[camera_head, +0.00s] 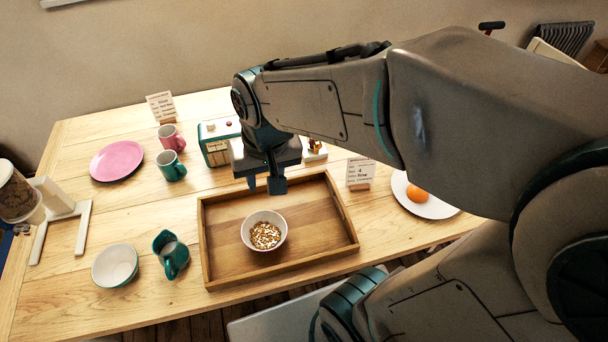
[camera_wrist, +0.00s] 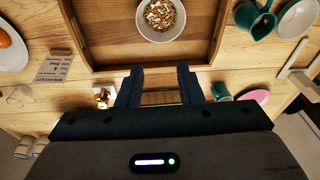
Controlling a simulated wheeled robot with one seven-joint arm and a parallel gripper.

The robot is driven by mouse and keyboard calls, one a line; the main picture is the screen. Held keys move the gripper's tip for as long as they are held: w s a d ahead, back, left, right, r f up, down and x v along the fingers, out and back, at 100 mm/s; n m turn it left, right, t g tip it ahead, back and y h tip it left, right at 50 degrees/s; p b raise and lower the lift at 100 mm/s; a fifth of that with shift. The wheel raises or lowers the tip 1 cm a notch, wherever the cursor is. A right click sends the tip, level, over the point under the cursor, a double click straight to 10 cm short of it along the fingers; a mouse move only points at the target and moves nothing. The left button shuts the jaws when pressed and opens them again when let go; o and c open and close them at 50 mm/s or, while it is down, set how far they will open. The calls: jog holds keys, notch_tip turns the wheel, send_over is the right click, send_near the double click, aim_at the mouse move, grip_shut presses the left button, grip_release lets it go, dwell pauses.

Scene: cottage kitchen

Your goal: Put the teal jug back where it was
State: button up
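The teal jug (camera_head: 171,254) stands on the wooden table, left of the wooden tray (camera_head: 204,245) and close to its left side. It also shows in the wrist view (camera_wrist: 254,18) at the top right, partly cut off by the frame edge. My gripper (camera_head: 268,185) hangs above the far edge of the tray, well away from the jug. In the wrist view its two fingers (camera_wrist: 160,86) are spread apart with nothing between them.
A bowl of cereal (camera_head: 264,232) sits in the tray. An empty bowl (camera_head: 115,265) is left of the jug. A pink plate (camera_head: 117,160), a pink mug (camera_head: 171,138), a teal mug (camera_head: 171,166) and a teal toaster (camera_head: 216,145) stand further back. An orange (camera_head: 417,194) lies on a white plate (camera_head: 440,208).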

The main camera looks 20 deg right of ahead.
jog(key=s+d+r+t, duration=0.1)
jog(key=s+d, duration=0.3)
jog(key=d, duration=0.2)
jog(key=shift+s+d+h, duration=0.2)
jog(key=shift+d+h, duration=0.2)
jog(key=shift+r, duration=0.1)
dwell(0.6)
